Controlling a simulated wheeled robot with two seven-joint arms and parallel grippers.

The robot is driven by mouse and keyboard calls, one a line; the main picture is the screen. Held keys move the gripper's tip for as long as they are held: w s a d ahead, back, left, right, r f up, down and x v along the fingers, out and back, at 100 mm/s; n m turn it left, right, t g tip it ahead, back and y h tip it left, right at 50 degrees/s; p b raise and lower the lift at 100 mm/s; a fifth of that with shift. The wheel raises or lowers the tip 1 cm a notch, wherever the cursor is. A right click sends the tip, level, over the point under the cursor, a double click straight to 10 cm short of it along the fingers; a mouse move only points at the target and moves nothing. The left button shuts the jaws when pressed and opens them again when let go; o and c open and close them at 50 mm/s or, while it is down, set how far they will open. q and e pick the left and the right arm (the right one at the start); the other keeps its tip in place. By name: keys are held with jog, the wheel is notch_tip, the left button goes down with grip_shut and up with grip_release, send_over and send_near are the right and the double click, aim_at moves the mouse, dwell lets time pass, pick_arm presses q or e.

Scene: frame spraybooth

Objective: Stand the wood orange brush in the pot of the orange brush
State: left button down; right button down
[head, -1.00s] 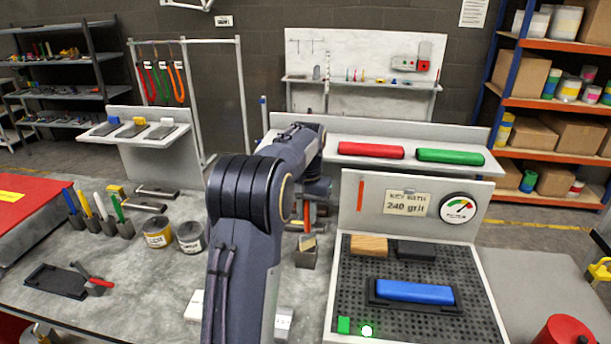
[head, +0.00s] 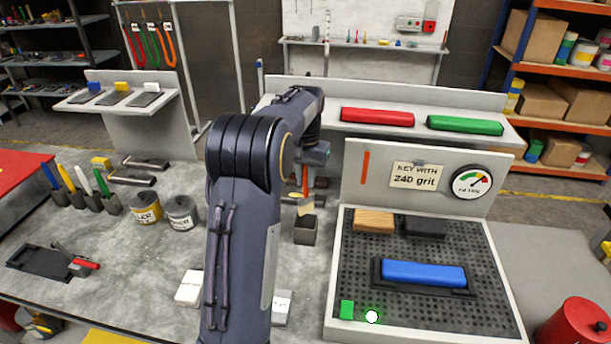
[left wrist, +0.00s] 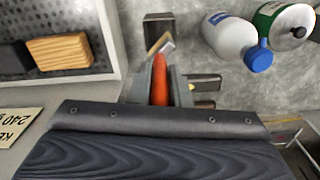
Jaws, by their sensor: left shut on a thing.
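The orange brush (head: 305,178) has an orange handle and a pale wood-coloured lower end. My left gripper (left wrist: 160,84) is shut on its orange handle (left wrist: 160,93), with the pale end pointing down and away from the jaws. The grey square pot (head: 305,234) stands on the bench just below the brush. In the left wrist view the pot's dark opening (left wrist: 158,26) shows just beyond the brush tip, which overlaps its near edge. I cannot tell whether the tip is inside the rim. My left arm hides part of the bench. My right gripper is not in view.
Several pots with coloured brushes (head: 87,200) and two labelled tins (head: 183,213) stand to the left. A perforated tray (head: 347,276) with a blue block (head: 424,273) lies to the right. In the left wrist view, bottles (left wrist: 229,35) stand right of the pot.

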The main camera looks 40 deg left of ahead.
aim_at(305, 197)
pick_arm(q)
notch_tip(305, 197, down, 3)
jog(key=shift+r+b, duration=0.2)
jog(key=shift+b, duration=0.75)
jog(key=shift+f+b, duration=1.2)
jog(key=shift+f, duration=1.05)
jog(key=shift+f+b, duration=0.55)
jog(key=shift+f, duration=0.45)
jog(key=c, duration=1.3)
grip_release()
notch_tip(305, 197, up, 7)
jog(key=shift+r, duration=0.45)
